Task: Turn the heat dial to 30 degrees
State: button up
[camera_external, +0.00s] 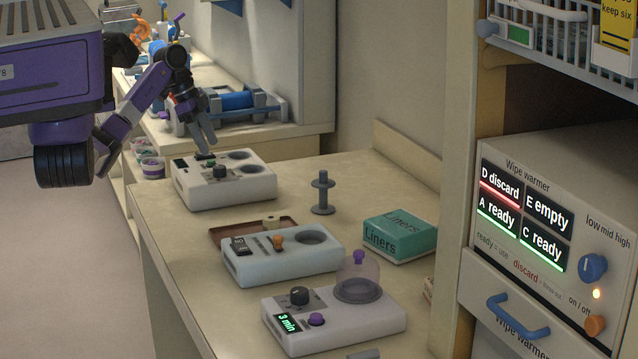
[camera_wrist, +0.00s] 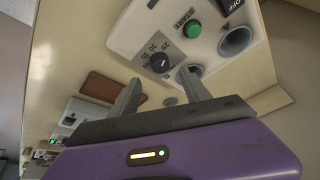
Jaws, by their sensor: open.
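The heat dial (camera_external: 220,172) is a small dark round knob on the farthest white device (camera_external: 255,187) on the bench. In the wrist view the dial (camera_wrist: 160,63) is black with a pale mark, and 25, 30 and 35 are printed around part of it. I cannot tell for certain which number the mark points at. A green START button (camera_wrist: 192,29) sits beside it. My gripper (camera_external: 205,142) is open and empty above the device's back part, apart from the dial. In the wrist view its fingers (camera_wrist: 158,88) are spread, with the dial beyond the gap between them.
A device with an orange knob (camera_external: 278,242), a brown tray (camera_external: 218,233) and a device reading 3 min (camera_external: 335,325) stand nearer. A grey post (camera_external: 322,195) and a Liners box (camera_external: 400,238) are to the right. A wipe warmer (camera_external: 545,215) stands at far right.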

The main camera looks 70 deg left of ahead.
aim_at(220, 167)
jog(key=shift+x, duration=3.6)
jog(key=shift+w, duration=0.1)
jog(key=shift+p, duration=0.3)
grip_shut()
